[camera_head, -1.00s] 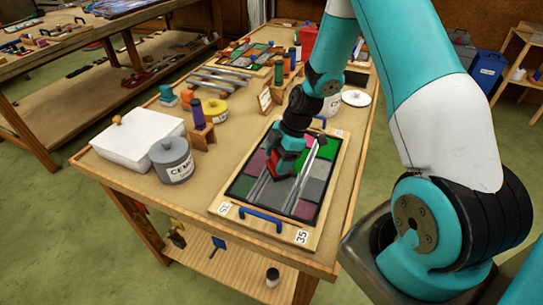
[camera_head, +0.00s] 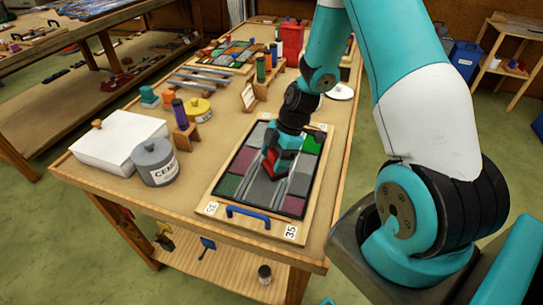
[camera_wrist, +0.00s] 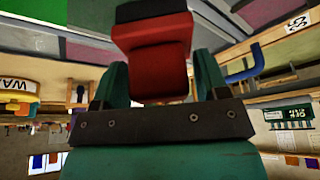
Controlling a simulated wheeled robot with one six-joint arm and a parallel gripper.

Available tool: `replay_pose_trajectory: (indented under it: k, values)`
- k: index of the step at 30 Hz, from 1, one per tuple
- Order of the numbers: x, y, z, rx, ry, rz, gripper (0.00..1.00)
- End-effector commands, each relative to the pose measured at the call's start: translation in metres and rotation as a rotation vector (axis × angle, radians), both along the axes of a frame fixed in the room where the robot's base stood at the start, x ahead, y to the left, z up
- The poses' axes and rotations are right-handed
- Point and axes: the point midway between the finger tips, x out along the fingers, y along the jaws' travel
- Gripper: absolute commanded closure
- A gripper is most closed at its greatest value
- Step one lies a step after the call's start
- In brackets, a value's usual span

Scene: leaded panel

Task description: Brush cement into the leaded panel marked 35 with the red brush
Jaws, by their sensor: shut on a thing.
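The leaded panel marked 35 (camera_head: 236,187) lies flat on the wooden bench, with grey, pink and green panes and dark leads; its near label (camera_head: 291,231) reads 35. My gripper (camera_head: 275,152) is over the middle of the panel, shut on the red brush (camera_head: 270,165). In the wrist view the red brush (camera_wrist: 155,60) sits between the fingers, with its dark end at the panel. Whether the bristles touch the glass is hidden. The grey cement pot (camera_head: 155,162), with its lid on, stands left of the panel.
A white lidded box (camera_head: 120,142) stands left of the pot. A purple-topped item in a wooden stand (camera_head: 187,138) and a yellow tin (camera_head: 198,108) are behind. Metal strips (camera_head: 207,78) and another panel (camera_head: 230,52) lie farther back. A blue handle (camera_head: 248,217) edges the near side.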

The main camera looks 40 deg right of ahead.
Motion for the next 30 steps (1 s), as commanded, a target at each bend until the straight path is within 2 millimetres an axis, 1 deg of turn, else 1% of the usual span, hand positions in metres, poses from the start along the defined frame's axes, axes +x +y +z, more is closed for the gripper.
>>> replay_pose_trajectory:
  k: [8, 18, 30]
  values:
    - [-0.005, -0.004, -0.001, 0.0, 0.003, -0.003, 0.51]
    - [-0.025, -0.017, -0.001, 0.0, 0.003, -0.002, 0.51]
    - [-0.028, -0.019, 0.0, 0.0, 0.003, -0.002, 0.51]
